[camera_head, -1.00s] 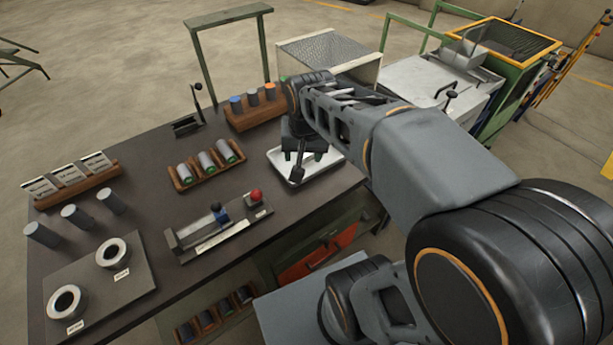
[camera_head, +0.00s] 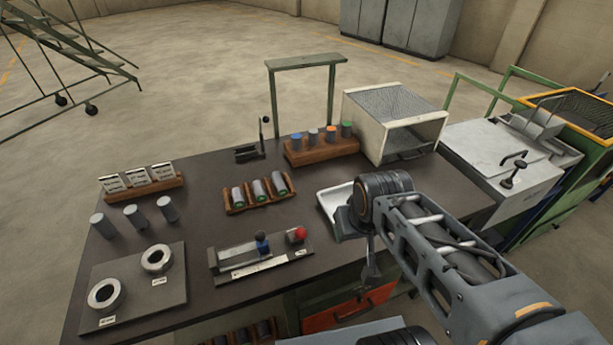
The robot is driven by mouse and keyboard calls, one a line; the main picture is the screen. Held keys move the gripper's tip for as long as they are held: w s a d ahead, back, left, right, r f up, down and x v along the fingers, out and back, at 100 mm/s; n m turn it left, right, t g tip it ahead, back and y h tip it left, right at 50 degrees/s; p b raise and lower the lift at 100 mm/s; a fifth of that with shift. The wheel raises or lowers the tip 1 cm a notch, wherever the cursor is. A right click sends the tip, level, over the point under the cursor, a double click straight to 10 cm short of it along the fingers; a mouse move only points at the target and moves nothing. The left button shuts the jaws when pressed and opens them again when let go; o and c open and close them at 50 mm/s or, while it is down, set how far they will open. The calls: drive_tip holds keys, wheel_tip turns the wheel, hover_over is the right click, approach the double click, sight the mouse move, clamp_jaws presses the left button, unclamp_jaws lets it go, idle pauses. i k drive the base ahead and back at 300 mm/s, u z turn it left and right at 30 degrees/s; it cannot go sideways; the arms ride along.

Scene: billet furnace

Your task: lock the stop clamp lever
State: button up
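A gauge fixture (camera_head: 232,268) with a pale scale strip lies near the front middle of the table. It carries a blue block with a dark knob (camera_head: 261,240) and, to its right, a red knob (camera_head: 297,234). A small lever with a black ball top (camera_head: 264,134) stands upright on a dark base at the back of the table. I cannot tell by label which is the stop clamp lever. My gripper (camera_head: 371,278) hangs to the right of the fixture, near the front table edge, apart from both. Its fingers are small and partly hidden by my wrist.
A white tray (camera_head: 331,199) lies beside my wrist. Wooden racks (camera_head: 245,207) with grey cylinders, a plate with two rings (camera_head: 172,289) and a wire-mesh box (camera_head: 425,132) share the table. A grey machine (camera_head: 485,165) stands at right. The table between fixture and racks is clear.

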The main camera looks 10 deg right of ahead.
sight(299, 235)
drive_tip(key=k, duration=1)
drive_tip(key=u, duration=1.8)
drive_tip(key=i, duration=1.2)
drive_tip(key=z, duration=1.75)
